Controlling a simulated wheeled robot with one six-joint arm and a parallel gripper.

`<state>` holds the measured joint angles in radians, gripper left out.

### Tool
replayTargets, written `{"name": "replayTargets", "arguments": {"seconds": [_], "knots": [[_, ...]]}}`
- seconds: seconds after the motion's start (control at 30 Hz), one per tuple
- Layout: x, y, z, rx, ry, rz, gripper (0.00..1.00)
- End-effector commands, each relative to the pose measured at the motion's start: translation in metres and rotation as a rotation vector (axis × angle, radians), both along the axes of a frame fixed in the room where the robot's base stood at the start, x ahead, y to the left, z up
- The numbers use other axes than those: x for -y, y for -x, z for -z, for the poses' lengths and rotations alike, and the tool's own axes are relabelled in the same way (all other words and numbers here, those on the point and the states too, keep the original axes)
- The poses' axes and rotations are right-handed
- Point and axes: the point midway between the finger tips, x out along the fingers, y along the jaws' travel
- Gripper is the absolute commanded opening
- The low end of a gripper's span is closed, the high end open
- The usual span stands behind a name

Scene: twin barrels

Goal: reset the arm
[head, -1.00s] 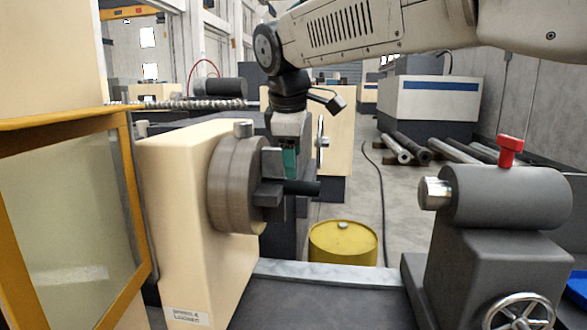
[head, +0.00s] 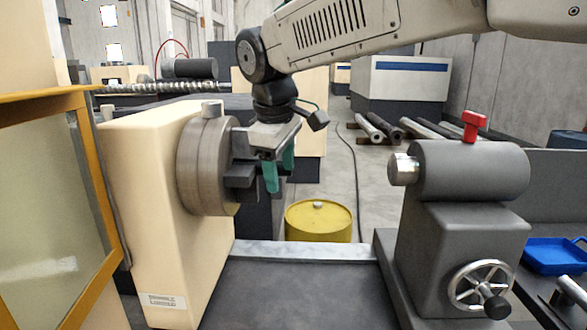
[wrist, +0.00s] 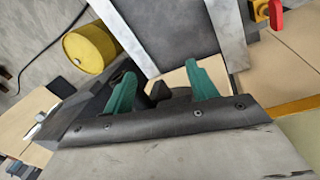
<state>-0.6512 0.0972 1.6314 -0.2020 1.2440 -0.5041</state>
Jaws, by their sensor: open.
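My gripper (head: 279,176) is open, its two green fingers pointing down just right of the lathe chuck (head: 208,165) and its jaws. It also shows in the wrist view (wrist: 160,88), fingers spread apart with dark parts behind the gap. I see nothing clearly held. Whether the fingers touch the chuck jaws, and whether a dark rod still sticks out of the chuck behind them, I cannot tell. My arm reaches in from the upper right.
The grey tailstock (head: 460,190) with a red lever (head: 473,124) and handwheel stands at right. The lathe bed (head: 300,290) between is clear. A yellow barrel (head: 318,222) stands behind it. A framed glass door (head: 45,210) is at left, a blue tray (head: 553,256) at right.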

Motion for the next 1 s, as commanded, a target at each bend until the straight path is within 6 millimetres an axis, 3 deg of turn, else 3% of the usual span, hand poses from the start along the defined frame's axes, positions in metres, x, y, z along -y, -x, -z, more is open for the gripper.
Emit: {"name": "replayTargets", "arguments": {"seconds": [0.27, 0.4, 0.5, 0.6, 0.73, 1.0], "knots": [[0.136, 0.089, 0.043, -0.11, -0.074, 0.467, 0.58], [0.202, 0.15, 0.07, -0.148, -0.118, 0.721, 0.58], [0.238, 0.195, 0.091, -0.163, -0.151, 0.883, 0.58], [0.265, 0.234, 0.111, -0.166, -0.184, 1.011, 0.58], [0.286, 0.267, 0.126, -0.148, -0.219, 1.111, 0.58], [0.303, 0.276, 0.12, -0.089, -0.261, 1.188, 0.58]]}}
